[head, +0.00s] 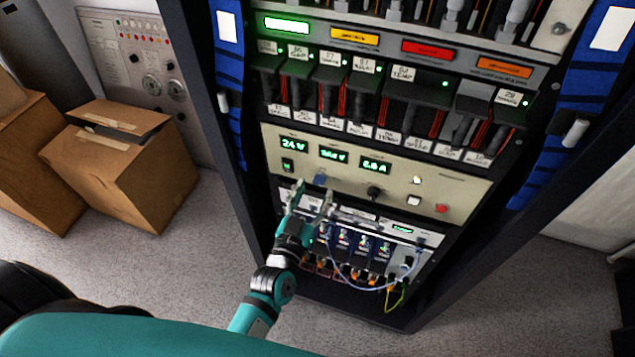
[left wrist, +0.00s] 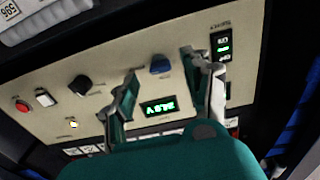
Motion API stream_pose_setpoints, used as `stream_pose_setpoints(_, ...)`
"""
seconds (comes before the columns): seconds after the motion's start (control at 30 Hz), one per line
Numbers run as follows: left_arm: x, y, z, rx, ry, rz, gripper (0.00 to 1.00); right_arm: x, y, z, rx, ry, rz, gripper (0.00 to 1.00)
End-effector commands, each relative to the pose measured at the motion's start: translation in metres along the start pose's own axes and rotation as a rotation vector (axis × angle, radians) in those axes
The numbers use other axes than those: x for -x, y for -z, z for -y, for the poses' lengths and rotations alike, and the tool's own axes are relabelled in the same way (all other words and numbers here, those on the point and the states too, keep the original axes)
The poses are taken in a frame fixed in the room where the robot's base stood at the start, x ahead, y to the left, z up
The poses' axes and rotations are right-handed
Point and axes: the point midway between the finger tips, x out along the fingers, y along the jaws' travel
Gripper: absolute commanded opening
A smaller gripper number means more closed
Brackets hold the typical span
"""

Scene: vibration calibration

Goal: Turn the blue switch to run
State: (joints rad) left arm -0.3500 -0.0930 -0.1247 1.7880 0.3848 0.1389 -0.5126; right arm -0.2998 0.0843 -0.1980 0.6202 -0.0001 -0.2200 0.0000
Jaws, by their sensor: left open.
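The blue switch (head: 320,180) is a small knob on the beige panel (head: 455,190) of the rack, below the green displays. In the left wrist view the blue switch (left wrist: 160,65) shows between and beyond the two fingertips, near the panel's upper part. My left gripper (head: 312,190) is open in front of the panel, its fingers at either side of the switch in the picture. It also shows in the left wrist view (left wrist: 158,70), with nothing between the fingers. I cannot tell whether a finger touches the switch. The switch's markings are too small to read. My right gripper is not in view.
A black knob (head: 374,193), a white button (head: 414,200) and a red button (head: 441,208) sit farther right on the panel. Below are modules with loose blue and yellow-green cables (head: 395,300). Cardboard boxes (head: 135,165) stand on the floor at left.

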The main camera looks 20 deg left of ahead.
Motion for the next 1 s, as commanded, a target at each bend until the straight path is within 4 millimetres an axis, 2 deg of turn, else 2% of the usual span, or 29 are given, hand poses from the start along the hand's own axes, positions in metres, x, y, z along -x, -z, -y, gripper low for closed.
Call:
stream_pose_setpoints(0.03, -0.009, 0.002, 0.0, 0.002, 0.0, -0.002, 0.5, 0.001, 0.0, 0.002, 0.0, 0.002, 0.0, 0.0)
stream_pose_setpoints(0.2, -0.027, 0.0, -0.001, 0.002, -0.001, 0.0, 0.5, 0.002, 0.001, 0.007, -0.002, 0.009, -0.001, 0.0)
stream_pose_setpoints(0.57, -0.032, 0.0, 0.0, 0.001, 0.0, 0.001, 0.5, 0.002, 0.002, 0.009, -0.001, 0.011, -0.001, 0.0)
stream_pose_setpoints(0.97, -0.032, 0.0, 0.0, 0.001, 0.0, 0.001, 0.0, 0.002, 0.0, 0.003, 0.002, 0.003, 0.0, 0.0)
stream_pose_setpoints(1.0, -0.032, 0.0, 0.0, 0.001, 0.0, 0.001, 0.0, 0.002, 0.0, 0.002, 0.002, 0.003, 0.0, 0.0)
